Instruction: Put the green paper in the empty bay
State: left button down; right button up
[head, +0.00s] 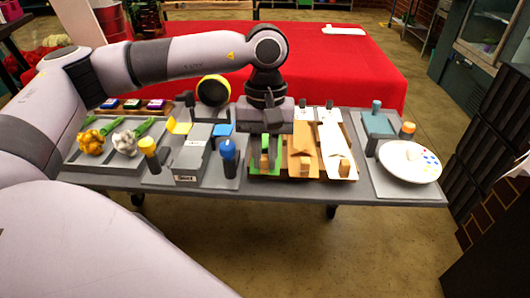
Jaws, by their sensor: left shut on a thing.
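The green paper (254,163) shows at the leftmost bay of the wooden paper rack, to the left of the brown paper. My left gripper (265,132) reaches down from above over the far part of this bay and is shut on the green paper. The gripper hides the far end of the paper and of the bay. I cannot tell whether the paper rests fully on the bay floor. Brown paper (302,142) lies in the middle bay and white paper (331,138) in the right bay. My right gripper is not in view.
Left of the rack stand a grey station with a blue-topped post (228,150) and a yellow-topped post (148,147). Yellow and white flowers (125,143) lie in a tray at far left. A round white plate (402,160) is at right. A red-covered table (340,65) stands behind.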

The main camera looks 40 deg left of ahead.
pick_arm(q)
jog(key=c, duration=0.6)
grip_release()
jog(key=shift+r, duration=0.1)
jog(key=shift+r+p, duration=2.25)
jog(key=shift+r, duration=1.2)
jog(key=shift+s, duration=0.1)
